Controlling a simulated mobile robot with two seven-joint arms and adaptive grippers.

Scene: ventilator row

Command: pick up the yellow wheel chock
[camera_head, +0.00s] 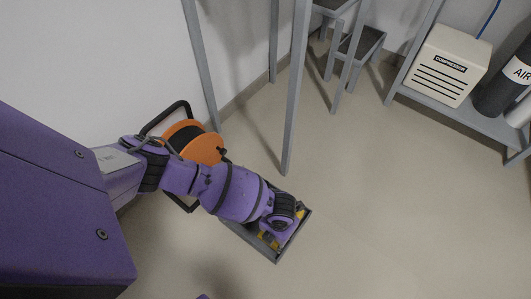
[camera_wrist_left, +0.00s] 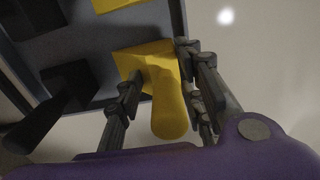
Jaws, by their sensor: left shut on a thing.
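The yellow wheel chock (camera_wrist_left: 169,108), a yellow block with a rounded projecting part, is between the fingers of my left gripper (camera_wrist_left: 160,98) in the left wrist view. The gripper is shut on it. The chock overlaps the edge of a grey tray (camera_wrist_left: 100,52); I cannot tell whether it is clear of the tray floor. In the head view my left gripper (camera_head: 285,225) is over the tray (camera_head: 292,243) on the floor, and my arm hides much of both. A yellow patch (camera_head: 268,240) shows there. My right gripper is not in view.
Another yellow piece (camera_wrist_left: 112,4) and black pieces (camera_wrist_left: 62,88) are in the tray. An orange cable reel (camera_head: 198,141) stands beside my left arm. A grey frame leg (camera_head: 296,100) rises behind the tray. A compressor (camera_head: 447,65) sits at the upper right. Floor to the right is clear.

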